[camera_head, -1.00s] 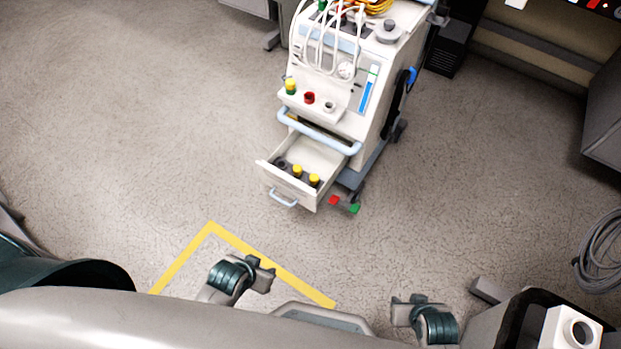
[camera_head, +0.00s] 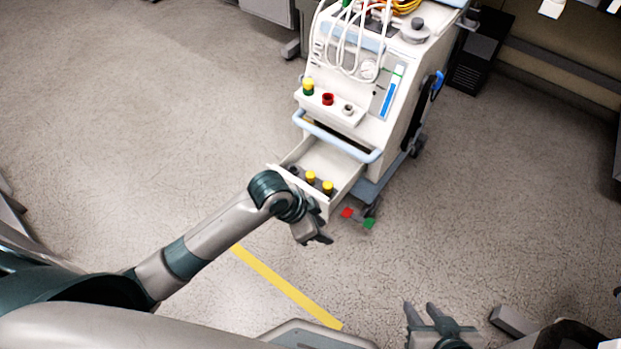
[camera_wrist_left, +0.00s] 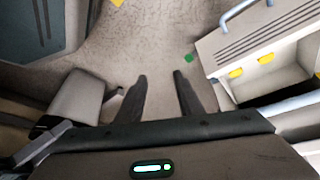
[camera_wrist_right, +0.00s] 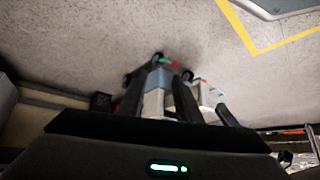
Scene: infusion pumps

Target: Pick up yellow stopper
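Two yellow stoppers, one on the left (camera_head: 311,175) and one on the right (camera_head: 328,186), sit upright in the open drawer (camera_head: 340,169) of the white cart. They also show in the left wrist view, one (camera_wrist_left: 236,72) nearer the fingers and one (camera_wrist_left: 266,58) farther right. A third yellow-topped piece (camera_head: 308,82) with a green base stands on the cart's front ledge. My left gripper (camera_head: 318,238) is open and empty, just in front of the drawer; its spread fingers (camera_wrist_left: 161,75) point at the floor beside it. My right gripper (camera_head: 420,308) is open and empty, low and away from the cart.
A red knob (camera_head: 327,99) and a pale knob (camera_head: 347,110) share the ledge. A blue handle bar (camera_head: 337,140) crosses above the drawer. Red and green parts (camera_head: 368,223) show low by the cart's base. Yellow tape (camera_head: 287,286) marks the floor, which is otherwise clear.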

